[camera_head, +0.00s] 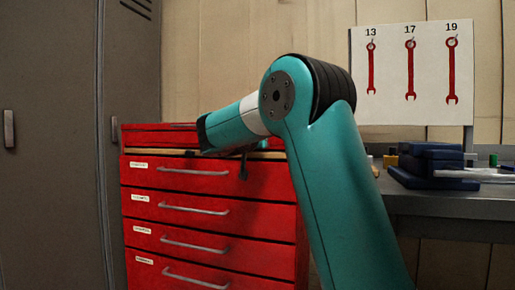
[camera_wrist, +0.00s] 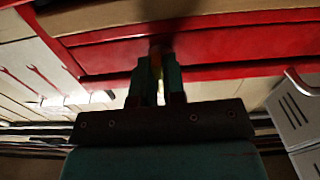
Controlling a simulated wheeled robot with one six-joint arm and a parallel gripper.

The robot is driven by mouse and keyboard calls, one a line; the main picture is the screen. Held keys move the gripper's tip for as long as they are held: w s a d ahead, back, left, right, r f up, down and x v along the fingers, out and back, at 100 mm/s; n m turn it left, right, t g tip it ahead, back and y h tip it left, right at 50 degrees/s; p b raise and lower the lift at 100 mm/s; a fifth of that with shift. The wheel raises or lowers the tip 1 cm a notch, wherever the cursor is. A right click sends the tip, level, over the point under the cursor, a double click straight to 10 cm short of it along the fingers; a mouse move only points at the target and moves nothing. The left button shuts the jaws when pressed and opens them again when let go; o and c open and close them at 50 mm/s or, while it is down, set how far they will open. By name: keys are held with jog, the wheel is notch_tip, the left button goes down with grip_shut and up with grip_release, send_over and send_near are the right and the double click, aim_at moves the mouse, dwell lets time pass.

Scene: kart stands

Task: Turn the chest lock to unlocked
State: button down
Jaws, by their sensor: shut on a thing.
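The red tool chest (camera_head: 215,222) stands left of centre in the head view, with a shallow lid section above several drawers. Its red front also crosses the top of the wrist view (camera_wrist: 230,45). My gripper (camera_wrist: 157,72) reaches that front, with its two dark green fingers closed on a small brassy piece of the chest lock (camera_wrist: 156,64). The fingers hide most of the lock, and whether it is turned cannot be told. In the head view my arm covers the lock, and only a dark bit of my gripper (camera_head: 243,168) shows below it.
Grey lockers (camera_head: 50,140) stand left of the chest. On the right is a grey workbench (camera_head: 450,203) with dark blue cases (camera_head: 430,165). A white board (camera_head: 412,75) with red wrenches marked 13, 17 and 19 hangs behind it.

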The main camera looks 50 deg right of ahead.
jog(key=shift+m, duration=0.4)
jog(key=c, duration=1.2)
grip_release()
